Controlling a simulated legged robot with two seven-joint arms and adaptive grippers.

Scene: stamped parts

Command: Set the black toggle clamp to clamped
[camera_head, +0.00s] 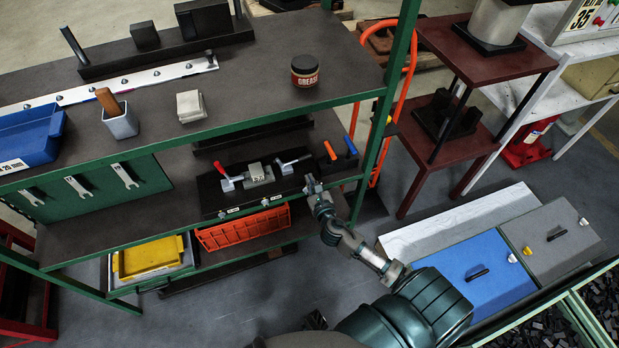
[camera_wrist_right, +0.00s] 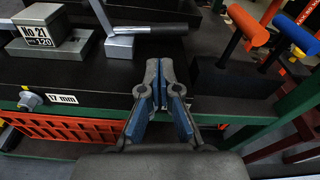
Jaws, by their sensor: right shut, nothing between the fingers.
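The black toggle clamp (camera_head: 291,163) stands at the right end of the black fixture on the shelf, with its black handle lying low and pointing right. In the right wrist view the clamp (camera_wrist_right: 148,30) shows a grey metal base and the handle stretched nearly level to the right. My right gripper (camera_head: 311,184) is at the fixture's front right, just in front of the handle; in the wrist view its fingertips (camera_wrist_right: 160,68) are together and empty, apart from the handle. My left gripper is not in view.
A red-handled clamp (camera_head: 226,179) and a grey block (camera_head: 259,173) share the fixture. An orange handle (camera_head: 330,150) and a blue one (camera_head: 350,144) stand to the right. A green post (camera_head: 378,150) rises nearby. An orange crate (camera_head: 243,228) sits below.

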